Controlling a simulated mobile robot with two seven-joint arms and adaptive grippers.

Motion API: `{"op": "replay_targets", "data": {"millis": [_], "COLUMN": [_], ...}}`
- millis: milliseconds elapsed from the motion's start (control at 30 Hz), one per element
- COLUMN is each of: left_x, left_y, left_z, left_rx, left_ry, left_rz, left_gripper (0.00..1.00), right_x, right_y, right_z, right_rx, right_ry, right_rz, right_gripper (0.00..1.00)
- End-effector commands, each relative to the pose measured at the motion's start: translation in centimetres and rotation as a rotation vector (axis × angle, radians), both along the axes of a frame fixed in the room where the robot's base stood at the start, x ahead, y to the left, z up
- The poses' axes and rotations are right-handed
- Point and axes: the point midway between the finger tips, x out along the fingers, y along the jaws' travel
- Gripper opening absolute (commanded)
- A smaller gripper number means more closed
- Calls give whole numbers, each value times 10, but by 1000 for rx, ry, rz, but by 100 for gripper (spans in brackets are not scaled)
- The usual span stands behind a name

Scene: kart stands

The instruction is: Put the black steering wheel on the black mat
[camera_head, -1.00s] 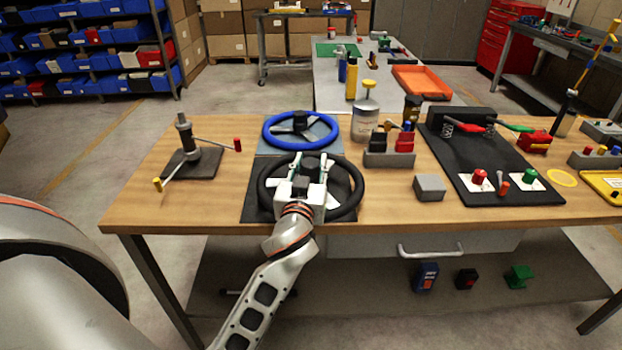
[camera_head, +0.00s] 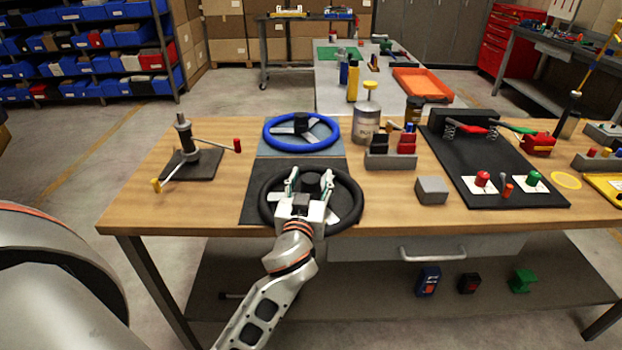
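The black steering wheel (camera_head: 352,202) lies flat on the black mat (camera_head: 254,202) at the front of the wooden table. Its rim reaches slightly past the mat's right edge. My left gripper (camera_head: 309,179) is over the near part of the wheel, with its two fingers apart. The wheel's dark hub (camera_head: 312,183) shows between and just beyond the fingertips; whether they touch it I cannot tell. The gripper hides part of the near rim and spokes. My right gripper is not in view.
A blue steering wheel (camera_head: 334,134) lies on a grey-blue mat (camera_head: 268,151) just behind. A post with arms (camera_head: 185,140) stands at left. A grey block (camera_head: 431,190), a holder (camera_head: 391,159) and a black pedal board (camera_head: 468,165) are at right. The table's front left is clear.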

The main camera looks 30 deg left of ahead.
Motion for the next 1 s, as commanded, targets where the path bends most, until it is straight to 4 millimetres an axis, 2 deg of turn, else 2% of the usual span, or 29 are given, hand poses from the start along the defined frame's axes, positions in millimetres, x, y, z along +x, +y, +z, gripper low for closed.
{"op": "replay_targets", "data": {"millis": [233, 700, 1000], "left_x": [0, -62, -70], "left_y": [0, -26, -29], "left_z": [5, 0, 3], "left_rx": [2, -1, 1], "left_ry": [0, 3, 0], "left_rz": [0, 0, 0], "left_gripper": [48, 48, 48], "right_x": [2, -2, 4], "right_y": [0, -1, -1], "right_z": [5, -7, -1], "right_rx": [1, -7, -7], "right_ry": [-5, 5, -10], "right_rz": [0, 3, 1], "right_gripper": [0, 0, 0]}}
